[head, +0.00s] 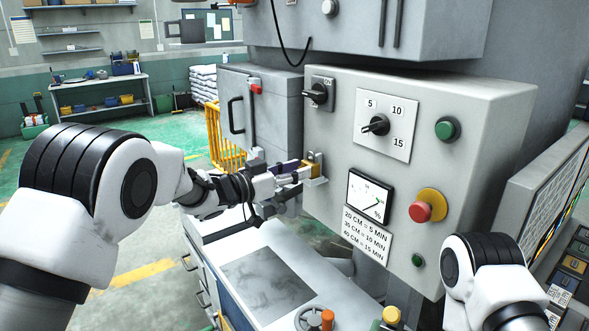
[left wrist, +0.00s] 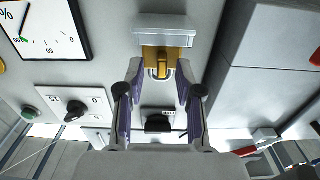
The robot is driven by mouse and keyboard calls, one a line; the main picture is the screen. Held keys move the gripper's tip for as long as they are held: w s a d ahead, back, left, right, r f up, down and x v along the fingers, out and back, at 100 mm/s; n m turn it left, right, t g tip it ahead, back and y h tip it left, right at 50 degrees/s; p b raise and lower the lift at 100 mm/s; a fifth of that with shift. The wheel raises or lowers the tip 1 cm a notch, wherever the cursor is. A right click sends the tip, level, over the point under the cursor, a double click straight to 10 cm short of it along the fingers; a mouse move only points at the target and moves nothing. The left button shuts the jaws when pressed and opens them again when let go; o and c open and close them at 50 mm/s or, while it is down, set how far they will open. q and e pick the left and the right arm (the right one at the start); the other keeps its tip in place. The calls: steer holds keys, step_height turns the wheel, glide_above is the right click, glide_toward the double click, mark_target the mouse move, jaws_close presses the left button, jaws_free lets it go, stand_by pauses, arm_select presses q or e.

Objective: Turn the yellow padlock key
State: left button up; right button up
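The yellow padlock (head: 317,160) is on the lower left side of the grey control box, beside a small light-grey bracket. In the left wrist view, the yellow padlock (left wrist: 147,53) sits against the bracket (left wrist: 165,30), with a narrow yellow upright piece, seemingly the key (left wrist: 163,60), at its middle. My left gripper (head: 298,168) is at the padlock; its purple-padded fingers also show in the left wrist view (left wrist: 160,78). They are open, one on each side of the key, with a gap visible on both sides. My right arm shows at lower right; its gripper is out of view.
The control box (head: 465,110) carries an ON switch (head: 317,94), a timer dial (head: 376,125), a gauge (head: 369,197), a green button (head: 447,129) and a red stop button (head: 421,211). A grey bench (head: 300,265) lies below my left arm.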

arm_select(q)
steer(key=shift+w+a+f, duration=0.1)
jaws_close()
steer(key=m+b, duration=0.4)
steer(key=m, duration=0.1)
steer(key=shift+m, duration=0.4)
jaws_free()
steer(key=v, duration=1.2)
